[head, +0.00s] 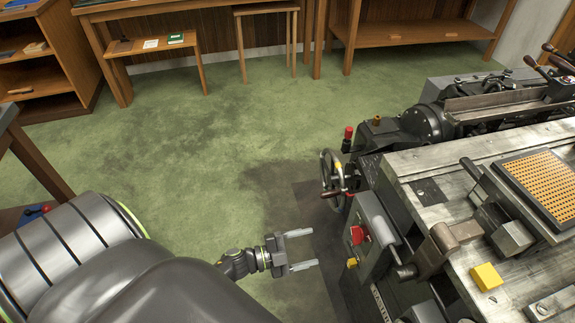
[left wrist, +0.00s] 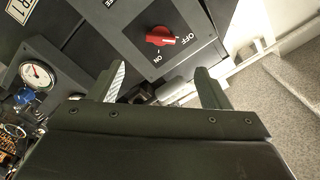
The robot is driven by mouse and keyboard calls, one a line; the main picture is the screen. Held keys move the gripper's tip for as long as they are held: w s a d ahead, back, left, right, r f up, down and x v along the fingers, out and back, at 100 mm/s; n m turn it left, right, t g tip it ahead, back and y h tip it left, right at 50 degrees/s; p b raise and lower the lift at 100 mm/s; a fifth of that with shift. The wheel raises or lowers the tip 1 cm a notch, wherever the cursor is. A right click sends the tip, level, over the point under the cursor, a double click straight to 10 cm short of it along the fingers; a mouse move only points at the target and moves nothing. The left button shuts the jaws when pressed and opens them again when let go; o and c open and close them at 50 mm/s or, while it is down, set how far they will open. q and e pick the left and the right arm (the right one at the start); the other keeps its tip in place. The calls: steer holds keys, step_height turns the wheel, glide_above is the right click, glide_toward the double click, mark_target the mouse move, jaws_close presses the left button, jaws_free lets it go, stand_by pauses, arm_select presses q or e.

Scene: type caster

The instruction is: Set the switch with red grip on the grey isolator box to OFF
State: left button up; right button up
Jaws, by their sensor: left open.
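The switch with the red grip (left wrist: 160,37) is on the dark grey face of the isolator box (left wrist: 190,57) in the left wrist view. Its grip lies nearly level across the picture, with the right end near the OFF lettering. ON is printed below it. In the head view, a red grip (head: 358,234) shows on the grey box (head: 378,218) at the machine's near side. My left gripper (head: 312,249) is open and empty, left of the box and apart from it. Its fingers (left wrist: 160,83) show below the switch in the wrist view.
The metal machine (head: 440,190) fills the right side, with a handwheel (head: 332,178) beyond the box. A yellow block (head: 486,276) lies on its top. A pressure gauge (left wrist: 36,74) is left in the wrist view. Green floor (head: 220,170) is clear to the left.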

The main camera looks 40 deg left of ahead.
arm_select(q)
steer(key=v, duration=0.5)
stand_by(0.4)
steer(key=s+a+f+n+g+y, duration=0.1)
steer(key=s+a+f+n+y, duration=0.25)
steer(key=f, duration=0.25)
steer(key=s+a+f+n+g+y, duration=0.1)
steer(key=s+a+f+n+y, duration=0.1)
steer(key=f+n+y, duration=0.35)
steer(key=s+a+f+n+g+y, duration=0.1)
steer(key=s+a+f+n+y, duration=0.1)
steer(key=f, duration=0.6)
steer(key=s+d+f+n+g, duration=0.1)
steer(key=s+f+n+g, duration=0.1)
steer(key=s, duration=0.5)
steer(key=s+d+f+n+g, duration=0.1)
steer(key=s+f+g, duration=0.3)
steer(key=s, duration=0.4)
steer(key=s+d+f+n+g+y, duration=0.1)
steer(key=s+f+n+g, duration=0.2)
steer(key=s, duration=0.4)
step_height(320, 180, down, 3)
steer(key=shift+s+r+g, duration=0.2)
steer(key=shift+s+g, duration=0.15)
steer(key=shift+g, duration=0.15)
